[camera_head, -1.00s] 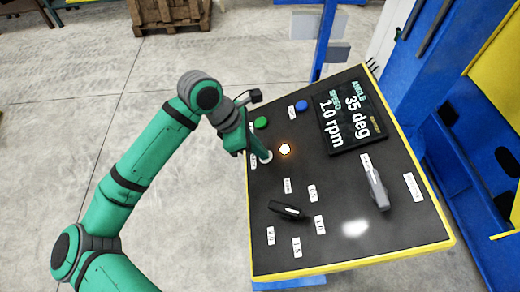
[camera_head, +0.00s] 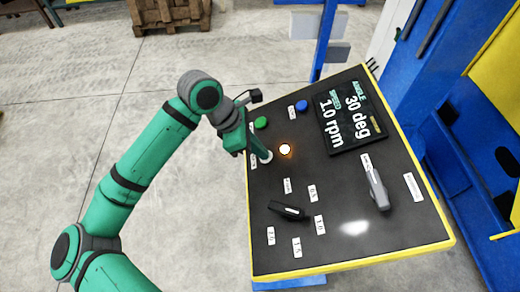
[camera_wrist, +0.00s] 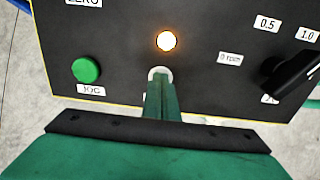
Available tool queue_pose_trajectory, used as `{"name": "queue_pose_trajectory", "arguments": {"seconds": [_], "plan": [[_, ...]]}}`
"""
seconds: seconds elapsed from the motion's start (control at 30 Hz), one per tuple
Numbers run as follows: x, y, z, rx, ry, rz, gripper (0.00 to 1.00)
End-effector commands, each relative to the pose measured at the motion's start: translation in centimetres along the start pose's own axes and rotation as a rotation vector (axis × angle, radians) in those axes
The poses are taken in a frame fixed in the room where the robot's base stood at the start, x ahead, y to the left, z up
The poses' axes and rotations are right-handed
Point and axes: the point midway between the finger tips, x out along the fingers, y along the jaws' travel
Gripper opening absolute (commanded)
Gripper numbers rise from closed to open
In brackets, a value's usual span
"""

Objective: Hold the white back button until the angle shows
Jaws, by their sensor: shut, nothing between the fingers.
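The white back button (camera_wrist: 157,71) shows as a pale rim just past my fingertips in the wrist view; the fingers cover most of it. My gripper (camera_wrist: 161,88) is shut and empty, with its tips at the button, seemingly pressing it. In the head view my gripper (camera_head: 264,155) stands at the panel's left edge and its tip meets the button there. The dark display (camera_head: 350,115) reads angle 30 deg and speed 1.0 rpm. The button's label is mostly hidden by the fingers.
A green button (camera_wrist: 87,70) labelled JOG is left of my fingers in the wrist view. A lit amber lamp (camera_wrist: 166,41) is just beyond them. The panel also has a blue button (camera_head: 302,106), a black speed knob (camera_head: 288,210) and a grey lever (camera_head: 377,188).

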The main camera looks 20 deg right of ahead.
Motion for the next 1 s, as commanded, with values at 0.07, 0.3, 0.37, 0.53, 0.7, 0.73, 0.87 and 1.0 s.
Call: {"name": "queue_pose_trajectory", "arguments": {"seconds": [0.07, 0.3, 0.37, 0.53, 0.7, 0.73, 0.87, 1.0], "plan": [[0.4, -0.4, 0.1, 0.003, 0.003, -0.016, 0.0], [-3.0, -0.3, 0.3, 0.008, 0.004, -0.009, 0.0], [-4.2, -0.3, 0.4, 0.009, 0.003, -0.006, 0.0], [-8.0, -0.2, 0.4, 0.009, 0.002, -0.004, 0.0], [-11.1, -0.1, 0.4, 0.009, 0.002, -0.003, 0.0], [-11.6, -0.2, 0.4, 0.009, 0.001, -0.004, 0.0], [-13.0, -0.1, 0.4, 0.007, 0.0, -0.003, 0.0], [-13.7, -0.1, 0.4, 0.008, -0.001, -0.003, 0.0]]}}
